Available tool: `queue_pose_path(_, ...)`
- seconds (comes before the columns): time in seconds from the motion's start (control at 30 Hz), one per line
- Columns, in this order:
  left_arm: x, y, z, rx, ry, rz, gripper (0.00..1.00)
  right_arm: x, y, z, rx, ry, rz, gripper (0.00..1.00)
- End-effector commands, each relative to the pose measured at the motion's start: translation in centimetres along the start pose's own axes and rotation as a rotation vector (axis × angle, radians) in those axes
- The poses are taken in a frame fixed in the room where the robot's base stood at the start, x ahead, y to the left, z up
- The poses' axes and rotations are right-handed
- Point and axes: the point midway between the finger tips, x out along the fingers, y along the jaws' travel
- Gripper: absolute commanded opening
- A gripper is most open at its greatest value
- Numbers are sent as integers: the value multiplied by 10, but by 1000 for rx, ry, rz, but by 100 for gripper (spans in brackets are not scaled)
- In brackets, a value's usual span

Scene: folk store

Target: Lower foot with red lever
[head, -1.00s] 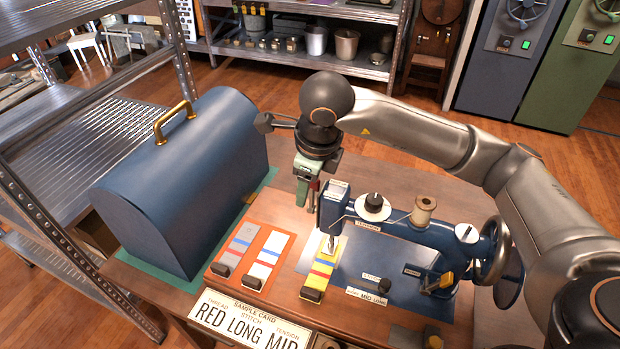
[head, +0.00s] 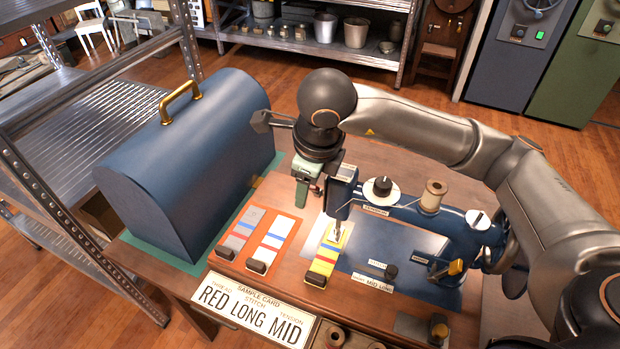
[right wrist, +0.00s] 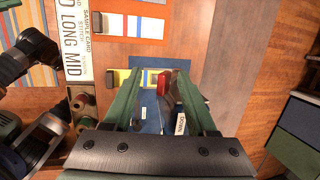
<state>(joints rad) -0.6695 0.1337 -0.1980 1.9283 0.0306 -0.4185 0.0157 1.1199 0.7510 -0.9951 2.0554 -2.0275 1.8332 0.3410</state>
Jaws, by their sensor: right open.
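A blue sewing machine (head: 400,215) stands on the wooden table, its needle end to the left. The needle and foot area (head: 338,232) is above a card with yellow, blue and red bands (head: 322,262). My right gripper (head: 303,196) points down at the left end of the machine head. In the right wrist view, its green jaws (right wrist: 163,100) are open. The red lever (right wrist: 163,84) shows between them, nearer the right jaw; I cannot tell whether they touch. A label reading DOWN (right wrist: 181,123) is near it. The lever is mostly hidden in the head view.
A blue domed case (head: 190,160) with a brass handle stands left of the gripper. Two orange cards (head: 293,222) lie between case and machine. A sample card (head: 250,308) reading RED LONG MID is at the table's front. Metal shelving (head: 40,185) stands at the left.

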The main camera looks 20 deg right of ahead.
Motion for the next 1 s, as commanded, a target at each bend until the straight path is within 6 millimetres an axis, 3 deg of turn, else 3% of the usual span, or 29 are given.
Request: queue_pose_path(1.0, 0, -1, 0, 0, 3, -2, 0, -6, -7, 2, 1, -2, -1, 57)
